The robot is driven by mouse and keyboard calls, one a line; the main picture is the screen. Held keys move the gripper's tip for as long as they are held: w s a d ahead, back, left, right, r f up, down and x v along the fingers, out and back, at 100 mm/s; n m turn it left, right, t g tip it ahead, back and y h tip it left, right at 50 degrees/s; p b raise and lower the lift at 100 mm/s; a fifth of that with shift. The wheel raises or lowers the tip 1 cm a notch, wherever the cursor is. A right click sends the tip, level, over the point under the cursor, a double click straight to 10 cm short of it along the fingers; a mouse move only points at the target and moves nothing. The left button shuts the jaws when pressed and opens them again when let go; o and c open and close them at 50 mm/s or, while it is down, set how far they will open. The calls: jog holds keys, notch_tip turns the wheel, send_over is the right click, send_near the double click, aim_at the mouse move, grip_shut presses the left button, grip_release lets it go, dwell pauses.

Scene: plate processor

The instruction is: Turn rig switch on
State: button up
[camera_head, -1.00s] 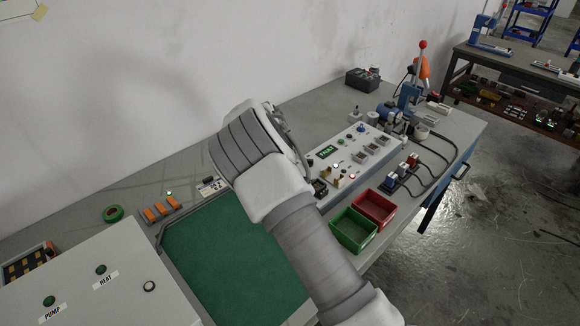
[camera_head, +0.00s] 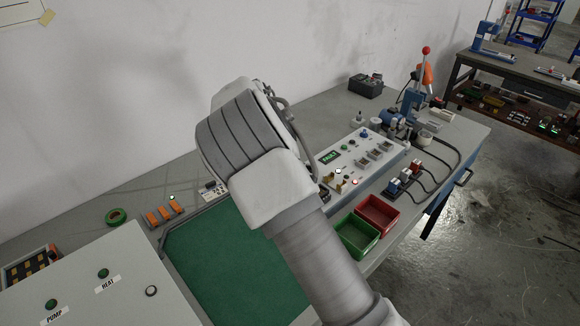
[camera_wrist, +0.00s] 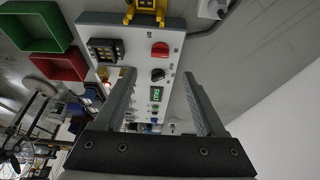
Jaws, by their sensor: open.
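The rig's pale control panel (camera_head: 372,161) stands on the bench right of my arm in the head view. The wrist view shows it (camera_wrist: 176,45) with a red switch (camera_wrist: 160,49), a black rotary knob (camera_wrist: 157,74) and a lit green display (camera_wrist: 157,93) in a row. Which of these is the rig switch, and its setting, I cannot tell. My gripper (camera_wrist: 159,76) is open and empty, its fingers on either side of the knob and display in the picture; I see no contact. In the head view my arm hides the gripper and the panel's near left end.
A green bin (camera_head: 357,236) and a red bin (camera_head: 378,213) stand in front of the panel. A yellow fixture (camera_wrist: 146,10) and a dark socket block (camera_wrist: 106,50) sit near the switch. A grey box (camera_head: 100,283) with PUMP and HEAT buttons is at lower left. The green mat (camera_head: 225,265) is bare.

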jog(key=v, duration=0.8)
jog(key=shift+r, duration=0.35)
jog(key=shift+s+f, duration=0.1)
jog(key=shift+s, duration=0.05)
